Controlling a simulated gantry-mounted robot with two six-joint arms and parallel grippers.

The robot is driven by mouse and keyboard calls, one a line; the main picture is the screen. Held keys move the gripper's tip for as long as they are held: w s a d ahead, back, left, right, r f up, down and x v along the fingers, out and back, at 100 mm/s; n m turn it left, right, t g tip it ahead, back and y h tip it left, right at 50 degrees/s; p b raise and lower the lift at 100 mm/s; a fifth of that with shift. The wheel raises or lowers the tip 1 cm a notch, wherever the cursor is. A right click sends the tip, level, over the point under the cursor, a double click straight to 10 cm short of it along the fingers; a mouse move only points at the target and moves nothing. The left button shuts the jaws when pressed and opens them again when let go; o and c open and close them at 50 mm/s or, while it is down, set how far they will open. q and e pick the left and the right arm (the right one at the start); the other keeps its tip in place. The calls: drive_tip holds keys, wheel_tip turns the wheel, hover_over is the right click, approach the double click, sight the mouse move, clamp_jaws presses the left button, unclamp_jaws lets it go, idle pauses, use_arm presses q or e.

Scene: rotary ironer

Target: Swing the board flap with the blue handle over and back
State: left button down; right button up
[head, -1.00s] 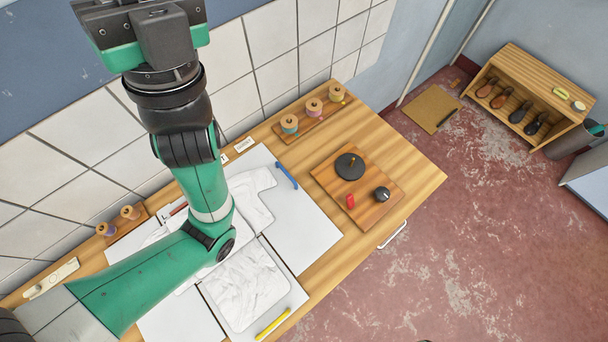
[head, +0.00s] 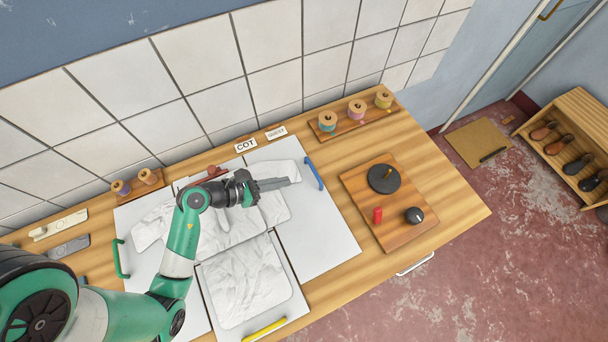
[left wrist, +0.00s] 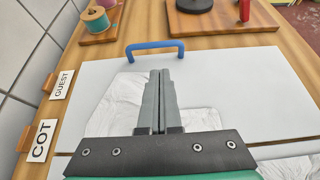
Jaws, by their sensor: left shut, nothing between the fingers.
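The blue handle (head: 314,173) stands on the far right edge of the white right board flap (head: 318,228). The flap lies flat on the table. In the left wrist view the blue handle (left wrist: 155,47) is just beyond the fingertips, with a bare strip of flap (left wrist: 235,75) around it. My left gripper (head: 294,181) is shut and empty, above the flap and pointing right toward the handle, apart from it. It also shows in the left wrist view (left wrist: 160,75). A white garment (head: 245,275) lies across the boards, partly under my arm. My right gripper is out of view.
A green handle (head: 120,259) is on the left flap and a yellow handle (head: 264,330) on the front one. Thread spools (head: 357,109) stand at the back. A wooden board (head: 400,225) with a black disc and knob lies to the right.

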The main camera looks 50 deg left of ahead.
sight(309, 181)
use_arm(q)
drive_tip(key=b+x, duration=0.1)
drive_tip(key=x, duration=0.9)
drive_tip(key=shift+r, duration=0.15)
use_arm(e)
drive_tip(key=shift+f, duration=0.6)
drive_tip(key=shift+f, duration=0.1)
